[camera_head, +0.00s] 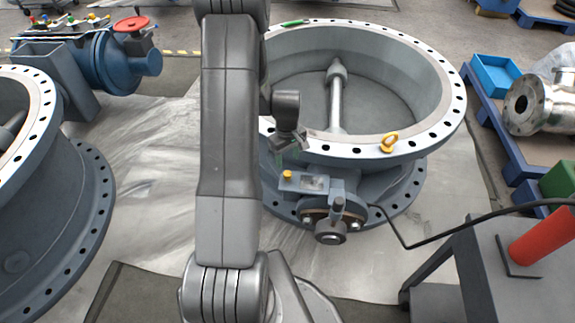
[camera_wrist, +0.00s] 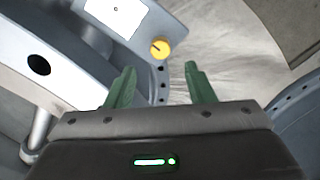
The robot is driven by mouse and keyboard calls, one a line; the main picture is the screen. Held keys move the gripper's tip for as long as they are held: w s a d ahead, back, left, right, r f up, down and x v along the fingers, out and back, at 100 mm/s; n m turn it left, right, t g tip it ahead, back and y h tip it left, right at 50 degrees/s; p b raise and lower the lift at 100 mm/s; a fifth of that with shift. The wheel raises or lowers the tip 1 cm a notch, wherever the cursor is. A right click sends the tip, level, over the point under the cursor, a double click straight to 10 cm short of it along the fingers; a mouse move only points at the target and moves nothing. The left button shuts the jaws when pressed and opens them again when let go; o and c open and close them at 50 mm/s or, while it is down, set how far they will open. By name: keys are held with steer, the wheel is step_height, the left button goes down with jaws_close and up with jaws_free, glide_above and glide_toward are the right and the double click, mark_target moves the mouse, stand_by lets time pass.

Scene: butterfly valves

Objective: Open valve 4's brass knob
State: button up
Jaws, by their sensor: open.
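The brass knob (camera_head: 287,174) is a small yellow-gold cap on the grey actuator box (camera_head: 312,184) at the front of the large flanged valve. In the wrist view the round knob (camera_wrist: 160,47) with a dark slot line shows above and between the fingers, next to a white label plate (camera_wrist: 115,14). My gripper (camera_head: 288,152) hangs just above the knob in the head view. Its two green fingers (camera_wrist: 156,85) are apart with nothing between them. The knob is clear of both fingers. No valve number is readable.
A black cable (camera_head: 405,243) runs right from the actuator. Another large flanged valve (camera_head: 85,225) stands at the left.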

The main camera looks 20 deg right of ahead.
mark_target(288, 173)
step_height(288, 173, up, 6)
steer(key=shift+r+p, duration=0.15)
steer(key=shift+p, duration=0.3)
step_height(288, 173, down, 14)
steer(key=b, duration=0.2)
steer(key=shift+b, duration=0.3)
steer(key=shift+r, duration=0.1)
